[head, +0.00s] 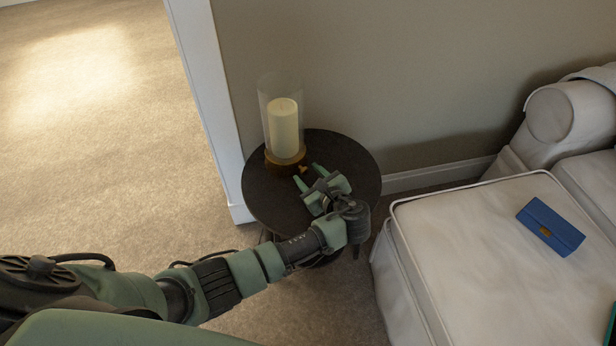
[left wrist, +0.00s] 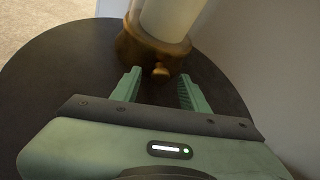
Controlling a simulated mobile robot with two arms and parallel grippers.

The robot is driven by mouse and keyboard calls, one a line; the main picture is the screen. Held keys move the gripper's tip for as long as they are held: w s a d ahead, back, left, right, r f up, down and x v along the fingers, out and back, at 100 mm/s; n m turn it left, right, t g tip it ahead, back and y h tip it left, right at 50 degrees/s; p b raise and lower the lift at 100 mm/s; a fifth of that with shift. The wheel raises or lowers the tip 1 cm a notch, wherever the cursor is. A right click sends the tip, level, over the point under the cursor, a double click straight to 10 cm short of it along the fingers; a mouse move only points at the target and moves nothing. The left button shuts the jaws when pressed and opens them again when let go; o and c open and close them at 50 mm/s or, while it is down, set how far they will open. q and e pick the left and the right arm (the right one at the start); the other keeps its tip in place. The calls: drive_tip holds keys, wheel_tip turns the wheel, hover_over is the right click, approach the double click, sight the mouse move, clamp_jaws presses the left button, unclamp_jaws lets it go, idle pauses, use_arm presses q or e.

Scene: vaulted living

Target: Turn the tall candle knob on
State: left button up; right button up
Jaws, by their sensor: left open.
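The tall candle (head: 283,127) is a cream pillar inside a clear glass cylinder on a round wooden base (head: 285,163), standing upright on a dark round side table (head: 350,151). A small brass knob (head: 303,169) sticks out of the base toward my left gripper (head: 308,174). In the left wrist view the knob (left wrist: 160,71) lies just ahead of my left gripper (left wrist: 158,85), roughly between its two green fingers. The fingers are open with nothing between them, and I see no contact with the knob.
A white cushioned sofa (head: 430,240) stands right of the table, with a blue wallet-like item (head: 550,227) on it. A wall (head: 400,80) is close behind the table, and a white door trim (head: 205,80) is at its left. Carpet (head: 100,150) lies open at left.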

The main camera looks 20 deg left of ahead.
use_arm(q)
drive_tip(key=shift+w+a+f, duration=0.15)
drive_tip(key=shift+w+a, duration=0.1)
clamp_jaws()
